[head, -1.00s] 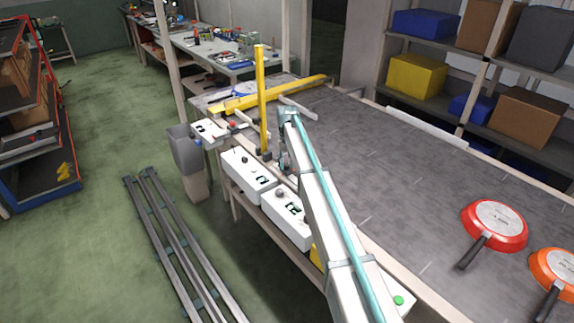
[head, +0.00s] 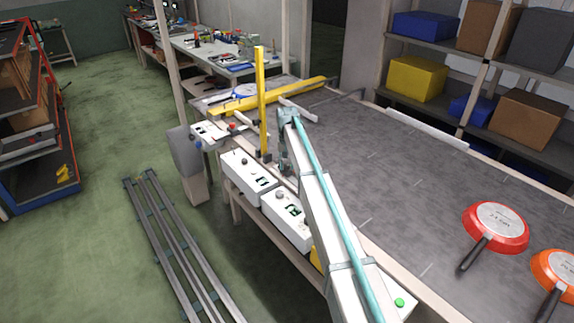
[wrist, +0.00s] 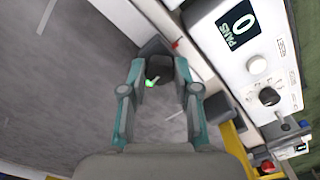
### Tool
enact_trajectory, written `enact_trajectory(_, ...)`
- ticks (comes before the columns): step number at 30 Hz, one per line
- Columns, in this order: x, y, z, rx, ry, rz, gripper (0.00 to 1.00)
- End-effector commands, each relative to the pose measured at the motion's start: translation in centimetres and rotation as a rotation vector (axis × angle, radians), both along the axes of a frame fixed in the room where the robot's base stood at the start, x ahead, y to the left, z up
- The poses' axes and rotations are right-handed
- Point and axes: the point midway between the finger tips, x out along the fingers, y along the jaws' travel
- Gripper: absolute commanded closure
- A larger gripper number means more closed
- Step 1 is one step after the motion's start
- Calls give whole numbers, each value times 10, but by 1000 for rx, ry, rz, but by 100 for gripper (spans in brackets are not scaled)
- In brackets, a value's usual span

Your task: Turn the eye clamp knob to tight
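My gripper (wrist: 158,80) points down at the conveyor's near edge, its two fingers apart. A dark rounded piece (wrist: 155,68) with a small bright green mark shows between the fingertips; it may be the eye clamp knob, but no label shows. I cannot tell whether the fingers touch it. A grey block (wrist: 157,46) lies just beyond it, with a small red-tipped part (wrist: 176,43) alongside. In the head view my gripper (head: 284,163) is small, right of the yellow post (head: 262,100), and my arm hides much around it.
White control boxes (head: 248,174) line the belt's near side. In the wrist view one box (wrist: 215,45) has a display reading 0 PANS, a white knob and a black knob (wrist: 268,96). The middle of the belt is clear.

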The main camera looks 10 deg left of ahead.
Motion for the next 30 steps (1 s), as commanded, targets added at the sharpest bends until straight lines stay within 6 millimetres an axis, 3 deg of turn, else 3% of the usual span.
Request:
enact_trajectory(1,0,0,0,0,0,0,60)
enact_trajectory(4,0,0,0,0,0,1,44)
enact_trajectory(17,0,0,8,0,-1,1,44)
enact_trajectory(30,1,0,83,0,-2,1,44)
